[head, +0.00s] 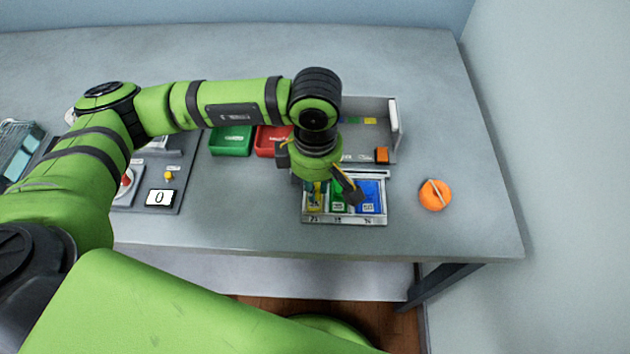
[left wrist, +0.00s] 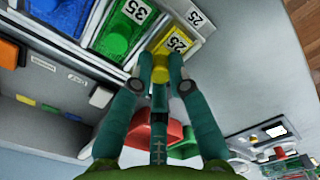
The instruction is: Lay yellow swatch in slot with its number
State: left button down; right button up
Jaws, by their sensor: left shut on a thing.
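The yellow swatch (left wrist: 175,42) carries the number 25 and has a yellow knob. My left gripper (left wrist: 162,80) is shut on that knob. The swatch is at the end slot of the tray (head: 345,221), beside a slot label (left wrist: 197,18) that reads 25. I cannot tell if it lies fully flat. A green swatch (left wrist: 121,31) marked 35 sits in the middle slot, and a blue swatch (left wrist: 66,14) in the slot beyond it. In the head view my left arm partly covers the yellow swatch (head: 314,203). My right gripper is not in view.
A green bin (head: 231,141) and a red bin (head: 268,141) stand behind the tray to the left. A walled board (head: 372,105) with small coloured pieces is behind it. An orange round object (head: 435,195) lies right. A panel showing 0 (head: 159,198) is left.

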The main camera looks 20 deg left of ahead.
pick_arm(q)
jog(key=shift+b, duration=0.4)
dwell(0.8)
jog(key=shift+f+b, duration=0.2)
jog(key=shift+b, duration=0.4)
dwell(0.4)
jog(key=c, duration=0.7)
grip_release()
jog(key=shift+r, duration=0.1)
